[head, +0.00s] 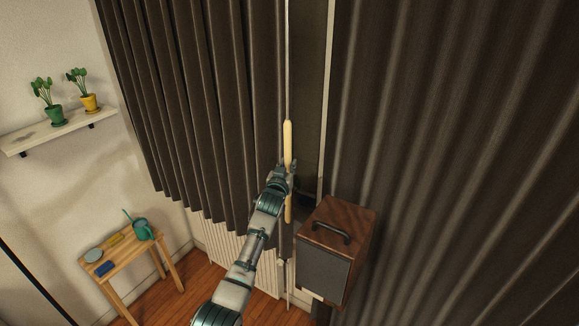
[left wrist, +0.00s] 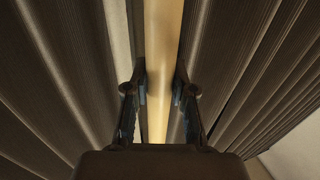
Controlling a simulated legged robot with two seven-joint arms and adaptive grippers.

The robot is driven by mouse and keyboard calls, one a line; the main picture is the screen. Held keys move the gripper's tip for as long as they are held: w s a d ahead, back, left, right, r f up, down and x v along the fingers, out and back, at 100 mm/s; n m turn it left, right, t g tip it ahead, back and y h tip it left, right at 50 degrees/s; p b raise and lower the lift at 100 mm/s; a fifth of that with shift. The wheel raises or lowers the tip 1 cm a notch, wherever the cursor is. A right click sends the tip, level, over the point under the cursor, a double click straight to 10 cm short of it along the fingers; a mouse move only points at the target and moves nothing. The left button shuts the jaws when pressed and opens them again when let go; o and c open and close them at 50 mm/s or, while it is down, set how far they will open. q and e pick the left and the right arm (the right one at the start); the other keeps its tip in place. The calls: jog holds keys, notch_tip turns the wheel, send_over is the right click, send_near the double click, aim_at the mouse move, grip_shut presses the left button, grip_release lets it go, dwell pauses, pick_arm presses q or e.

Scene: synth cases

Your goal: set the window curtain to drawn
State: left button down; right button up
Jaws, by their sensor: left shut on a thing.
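The dark brown curtain hangs as two pleated panels, a left panel (head: 200,100) and a right panel (head: 450,130). A narrow upright gap (head: 308,90) shows between them in the head view; what lies behind it is too dark to tell. A pale wooden wand handle (head: 287,140) hangs upright on a thin rod by the left panel's inner edge. My left gripper (head: 283,172) is shut around this handle, which sticks out above and below it. In the left wrist view the handle (left wrist: 159,35) runs between the two fingers (left wrist: 161,82). My right gripper is not in view.
A wooden box with a top handle (head: 350,215) stands close to the right of my left gripper. A white radiator (head: 240,262) is below the left panel. A small table (head: 128,264) with a green watering can (head: 143,229) and a plant shelf (head: 75,127) are at the left.

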pick_arm(q)
jog(key=shift+r, duration=0.4)
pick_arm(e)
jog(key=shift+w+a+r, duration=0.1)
pick_arm(q)
jog(key=c, duration=0.9)
grip_release()
jog(key=shift+w+f, duration=0.1)
jog(key=shift+c, duration=0.2)
jog(key=shift+s+d+f, duration=0.2)
jog(key=shift+s+f, duration=0.1)
jog(key=shift+s, duration=0.05)
jog(key=v, duration=1.1)
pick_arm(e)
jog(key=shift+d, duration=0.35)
pick_arm(q)
jog(key=shift+r, duration=0.1)
